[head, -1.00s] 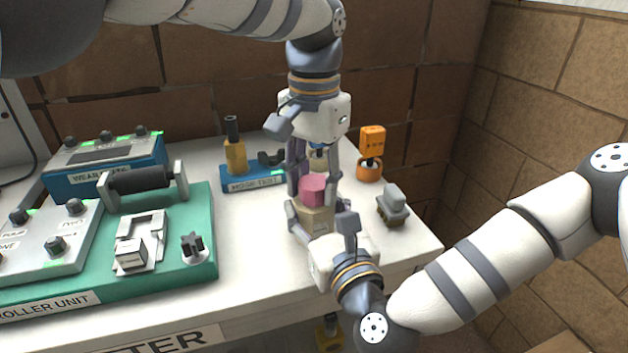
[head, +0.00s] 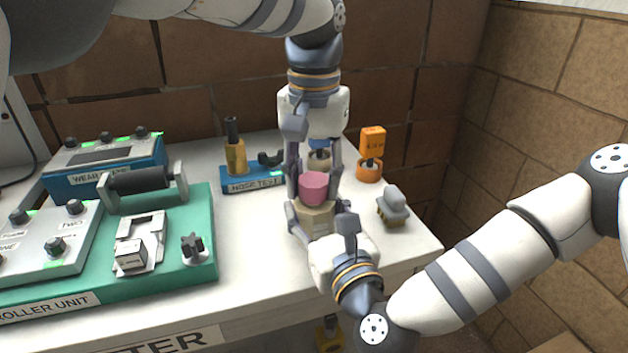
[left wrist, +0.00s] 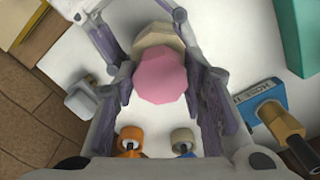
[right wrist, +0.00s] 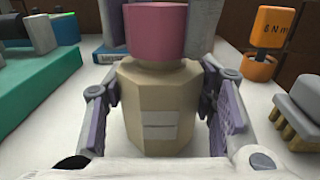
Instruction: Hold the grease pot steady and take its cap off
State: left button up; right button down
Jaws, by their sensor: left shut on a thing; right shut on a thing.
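The tan grease pot (head: 315,218) stands upright near the right end of the white bench. Its pink cap (head: 314,187) sits at its top; in the right wrist view the cap (right wrist: 155,30) meets the tan neck with no clear gap. My left gripper (left wrist: 160,85) reaches down from above and is shut on the cap, one finger on each side. My right gripper (right wrist: 160,115) comes from the front and is shut on the pot body (right wrist: 158,105), below the cap. The contact faces of the pads are partly hidden.
A brush (head: 392,208) and an orange torque gauge (head: 371,150) stand right of the pot. A blue hose-test stand (head: 252,180) is behind left. The green controller unit (head: 205,262) fills the left. Bare bench lies between it and the pot.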

aim_at(314, 179)
pick_arm(q)
jog(key=shift+r, duration=0.8)
jog(key=shift+r, duration=2)
pick_arm(e)
jog(key=c, duration=0.6)
grip_release()
jog(key=shift+s, duration=0.1)
